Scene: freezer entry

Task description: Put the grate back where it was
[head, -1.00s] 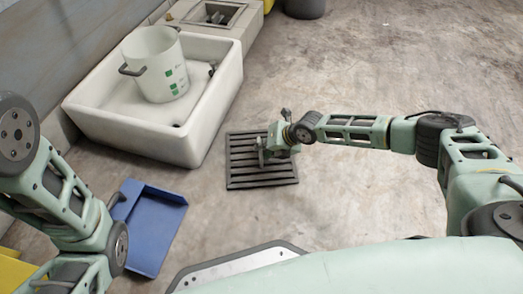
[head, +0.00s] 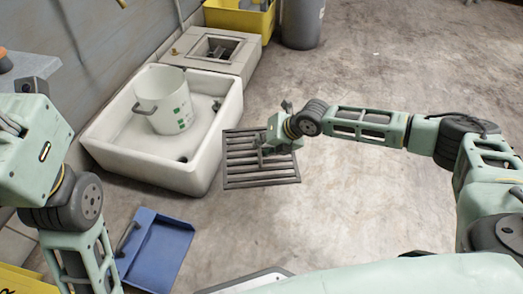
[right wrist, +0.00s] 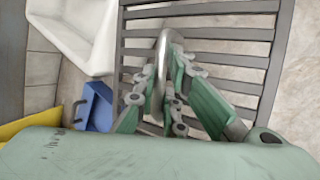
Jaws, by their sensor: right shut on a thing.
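The grate (head: 240,178) is a dark grey, slatted square held to the right of the white sink, and it appears raised above the floor. My right gripper (head: 264,150) is at its upper right part. In the right wrist view, the fingers (right wrist: 165,88) are closed around a metal handle (right wrist: 161,62) on the grate (right wrist: 212,22). A concrete block (head: 222,44) with a square opening stands behind the sink; something dark shows inside the opening. My left arm is at the left edge of the head view; its gripper fingers are not visible.
The white sink (head: 200,182) holds a white bucket (head: 160,92). A blue dustpan-like tray (head: 160,248) lies on the floor at lower left. A yellow crate (head: 238,18) and a grey bin (head: 301,24) stand at the back. The floor on the right is clear.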

